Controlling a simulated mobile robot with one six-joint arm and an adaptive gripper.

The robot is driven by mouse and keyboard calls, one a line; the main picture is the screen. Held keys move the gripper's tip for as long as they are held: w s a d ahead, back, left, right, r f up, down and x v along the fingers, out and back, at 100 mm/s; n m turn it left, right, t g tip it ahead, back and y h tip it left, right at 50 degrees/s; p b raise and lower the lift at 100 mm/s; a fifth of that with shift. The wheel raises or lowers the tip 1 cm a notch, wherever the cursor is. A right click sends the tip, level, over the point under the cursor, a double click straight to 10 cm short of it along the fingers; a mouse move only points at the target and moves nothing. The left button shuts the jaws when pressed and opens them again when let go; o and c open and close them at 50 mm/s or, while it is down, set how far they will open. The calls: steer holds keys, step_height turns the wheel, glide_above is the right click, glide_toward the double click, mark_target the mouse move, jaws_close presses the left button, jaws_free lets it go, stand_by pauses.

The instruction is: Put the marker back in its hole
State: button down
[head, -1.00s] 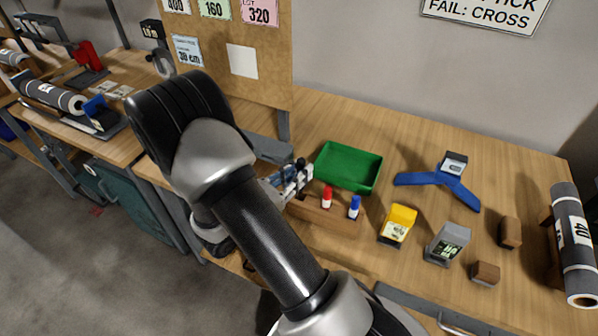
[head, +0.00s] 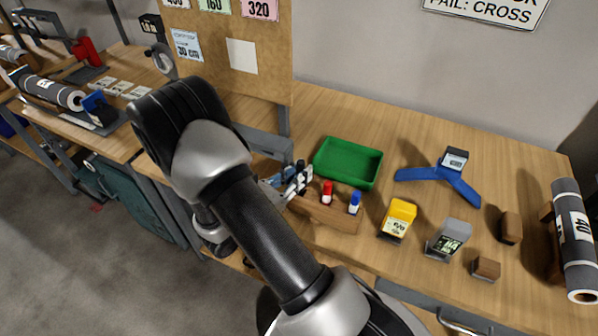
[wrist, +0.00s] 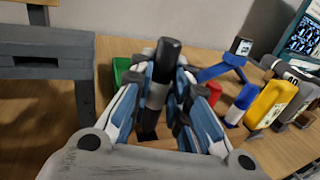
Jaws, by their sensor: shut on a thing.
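The marker (wrist: 157,92), black at the top with a grey band, stands nearly upright between my gripper's fingers (wrist: 168,85) in the wrist view. My gripper is shut on it, over the left end of the wooden marker block. That block (wrist: 180,140) also shows in the head view (head: 325,214). A dark patch lies at the marker's foot; I cannot tell whether the tip is in the hole or above it. A red marker (head: 327,191) and a blue marker (head: 354,202) stand in the block to the right. My gripper (head: 297,176) is partly hidden behind my arm there.
A green tray (head: 347,181) stands just behind the block. A yellow device (head: 398,217), a grey device (head: 449,237) and a blue stand (head: 440,176) are to the right. A grey roll (head: 573,240) lies at the far right.

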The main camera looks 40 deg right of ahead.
steer(key=shift+f, duration=2.1)
steer(key=c, duration=1.4)
jaws_free()
steer(key=shift+c, duration=0.2)
steer(key=a, duration=1.2)
steer(key=shift+s, duration=0.4)
